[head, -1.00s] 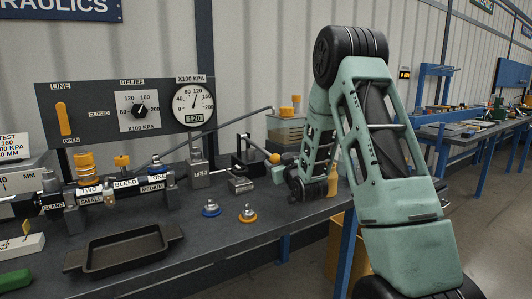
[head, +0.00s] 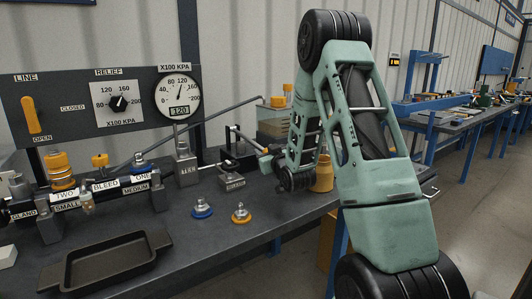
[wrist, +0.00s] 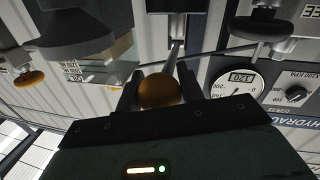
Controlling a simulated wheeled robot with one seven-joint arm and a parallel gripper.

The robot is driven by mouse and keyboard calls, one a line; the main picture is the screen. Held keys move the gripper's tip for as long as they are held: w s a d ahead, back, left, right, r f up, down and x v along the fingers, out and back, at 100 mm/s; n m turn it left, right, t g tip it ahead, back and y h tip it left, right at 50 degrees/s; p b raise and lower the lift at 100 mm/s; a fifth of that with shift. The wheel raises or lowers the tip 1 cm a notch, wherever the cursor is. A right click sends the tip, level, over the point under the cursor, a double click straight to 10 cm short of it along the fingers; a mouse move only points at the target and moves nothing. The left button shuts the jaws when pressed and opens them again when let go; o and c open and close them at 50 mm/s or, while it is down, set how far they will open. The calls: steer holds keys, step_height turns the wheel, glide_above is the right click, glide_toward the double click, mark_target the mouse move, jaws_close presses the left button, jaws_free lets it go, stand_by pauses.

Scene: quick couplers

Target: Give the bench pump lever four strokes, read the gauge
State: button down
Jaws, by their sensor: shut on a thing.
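The bench pump (head: 228,164) stands at the back of the bench in the head view, with its lever (head: 246,138) sloping down to the right toward my gripper (head: 270,160). In the wrist view my gripper (wrist: 160,92) is shut on the lever's orange ball knob (wrist: 160,91), one finger on each side. The knob is hidden in the head view. The gauge (head: 180,92) shows 120 on its small display, under an X100 KPA label. It also shows upside down in the wrist view (wrist: 232,92).
A black tray (head: 108,262) lies at the front left of the bench. A blue-based fitting (head: 202,209) and an orange-based one (head: 241,213) stand in front of the pump. A clear tank with an orange cap (head: 277,122) stands behind. A long thin rod (head: 225,110) crosses above the pump.

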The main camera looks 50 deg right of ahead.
steer(key=shift+r+g+p, duration=0.3)
steer(key=shift+r+p, duration=0.55)
steer(key=shift+p, duration=0.15)
step_height(320, 180, up, 12)
steer(key=w+n+g+y+p, duration=0.1)
steer(key=g+p, duration=0.3)
steer(key=p, duration=1)
steer(key=shift+w+d+y, duration=0.3)
steer(key=shift+w+y, duration=0.2)
steer(key=shift+w, duration=0.3)
steer(key=shift+r, duration=0.1)
steer(key=c, duration=0.9)
jaws_free()
steer(key=b+v, duration=0.2)
steer(key=v, duration=1.5)
steer(key=shift+r, duration=0.3)
steer(key=shift+a, duration=0.1)
